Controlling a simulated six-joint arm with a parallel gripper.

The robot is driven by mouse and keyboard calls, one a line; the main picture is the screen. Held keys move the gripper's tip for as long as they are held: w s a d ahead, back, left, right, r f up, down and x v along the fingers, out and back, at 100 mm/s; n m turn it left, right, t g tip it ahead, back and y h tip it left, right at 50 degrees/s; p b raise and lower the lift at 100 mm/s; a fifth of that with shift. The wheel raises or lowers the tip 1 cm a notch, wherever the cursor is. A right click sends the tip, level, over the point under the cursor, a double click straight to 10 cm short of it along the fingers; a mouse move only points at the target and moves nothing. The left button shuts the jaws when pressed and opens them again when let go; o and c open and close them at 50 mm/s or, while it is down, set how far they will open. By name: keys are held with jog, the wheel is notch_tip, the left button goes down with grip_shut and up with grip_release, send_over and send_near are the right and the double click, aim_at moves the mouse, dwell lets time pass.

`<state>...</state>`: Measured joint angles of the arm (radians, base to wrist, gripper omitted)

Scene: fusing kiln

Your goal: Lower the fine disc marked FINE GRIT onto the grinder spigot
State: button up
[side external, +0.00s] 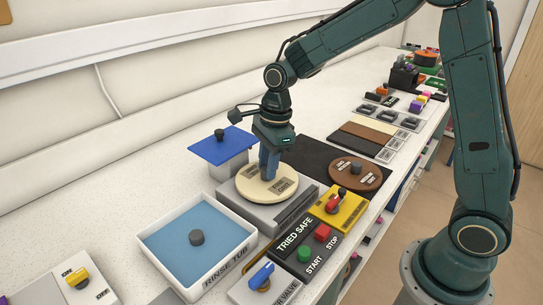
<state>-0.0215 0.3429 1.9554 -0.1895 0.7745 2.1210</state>
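The cream disc (250,190), with small dark labels on its top that are too small to read surely, is at the top of the grey grinder housing (262,214). It looks level. My gripper (268,177) points straight down at the disc's middle, its fingers closed around the centre, where they hide any knob. The spigot is hidden under the disc, and I cannot tell whether the disc rests fully or hovers slightly. A brown disc (345,171) with a dark knob and labels lies to the right on a dark mat (309,153).
A white rinse tub (222,271) with blue inside stands front left. A blue lid (221,147) on a pale box is behind the grinder. A TRIED SAFE start/stop panel (294,236), yellow switch box (351,209) and valve box (247,293) line the front edge.

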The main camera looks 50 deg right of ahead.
aim_at(280, 178)
jog(key=o, duration=0.4)
jog(key=shift+r, duration=0.15)
jog(key=r, duration=0.4)
jog(key=d+r, duration=0.1)
jog(key=r, duration=0.8)
jog(key=shift+s+d+r, duration=0.2)
jog(key=shift+s+d, duration=0.2)
jog(key=shift+s, duration=0.1)
jog(key=s+d+n+t, duration=0.1)
jog(key=s+n, duration=0.6)
jog(key=s+d+n+t+h, duration=0.1)
jog(key=s+n+t, duration=0.1)
jog(key=s+n, duration=0.6)
jog(key=s+d+n+t, duration=0.1)
jog(key=s+n+t, duration=0.1)
jog(key=s+n, duration=0.5)
jog(key=shift+s+f, duration=0.25)
